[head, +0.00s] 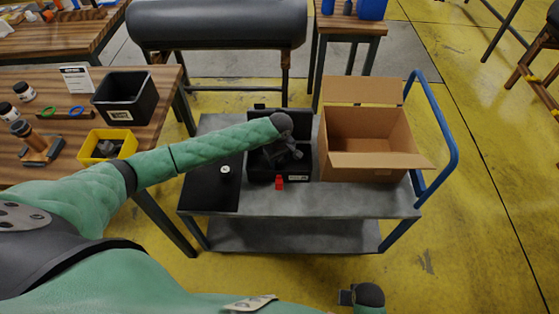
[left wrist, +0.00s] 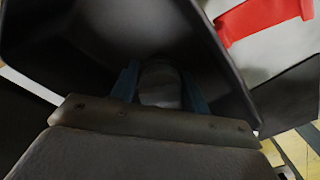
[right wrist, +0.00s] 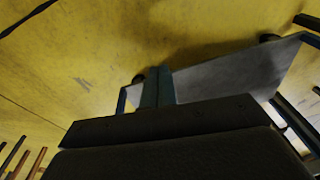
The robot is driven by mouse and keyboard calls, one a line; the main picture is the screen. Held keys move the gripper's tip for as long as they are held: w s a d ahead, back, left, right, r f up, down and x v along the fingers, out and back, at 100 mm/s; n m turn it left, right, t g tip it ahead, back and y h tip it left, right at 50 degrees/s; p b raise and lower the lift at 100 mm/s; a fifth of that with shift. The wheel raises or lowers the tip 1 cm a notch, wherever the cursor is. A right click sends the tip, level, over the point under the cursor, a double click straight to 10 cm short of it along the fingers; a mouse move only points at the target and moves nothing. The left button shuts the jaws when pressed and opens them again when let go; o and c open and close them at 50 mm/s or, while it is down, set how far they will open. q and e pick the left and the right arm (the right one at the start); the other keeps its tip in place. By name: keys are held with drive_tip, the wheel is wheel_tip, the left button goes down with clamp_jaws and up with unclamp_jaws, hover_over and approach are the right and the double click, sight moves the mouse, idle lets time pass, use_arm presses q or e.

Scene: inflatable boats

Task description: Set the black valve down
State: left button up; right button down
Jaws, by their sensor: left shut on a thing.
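My left gripper (head: 282,157) reaches down into an open black case (head: 264,172) on the grey cart. In the left wrist view its two blue fingers (left wrist: 160,88) are shut on a dark grey, rounded piece (left wrist: 160,84), which I take as the black valve. The case's dark walls surround the fingers there. The arm and hand hide most of the piece in the head view, and I cannot tell if it touches the case floor. My right gripper (right wrist: 157,88) has its fingers together, empty, over the floor in front of the cart.
An open cardboard box (head: 372,140) stands right of the case. A black mat (head: 212,190) with a small white-topped round piece (head: 225,169) lies left of it. A red latch (head: 279,182) is on the case front. The left workbench (head: 150,135) holds bins (head: 125,98) and tools.

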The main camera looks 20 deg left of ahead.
use_arm(q)
drive_tip(key=shift+f, duration=0.4)
use_arm(e)
drive_tip(key=shift+f, duration=0.25)
drive_tip(key=shift+s+f, duration=0.1)
drive_tip(key=shift+f, duration=0.1)
use_arm(q)
drive_tip(key=o, duration=1)
drive_tip(key=shift+f, duration=0.1)
drive_tip(key=shift+r, duration=0.35)
wheel_tip(320, 180, up, 12)
drive_tip(key=shift+f+b, duration=0.2)
drive_tip(key=shift+b, duration=0.8)
use_arm(e)
wheel_tip(320, 180, up, 8)
drive_tip(key=shift+w+a+r, duration=0.15)
drive_tip(key=shift+w+a, duration=0.1)
drive_tip(key=shift+w, duration=0.1)
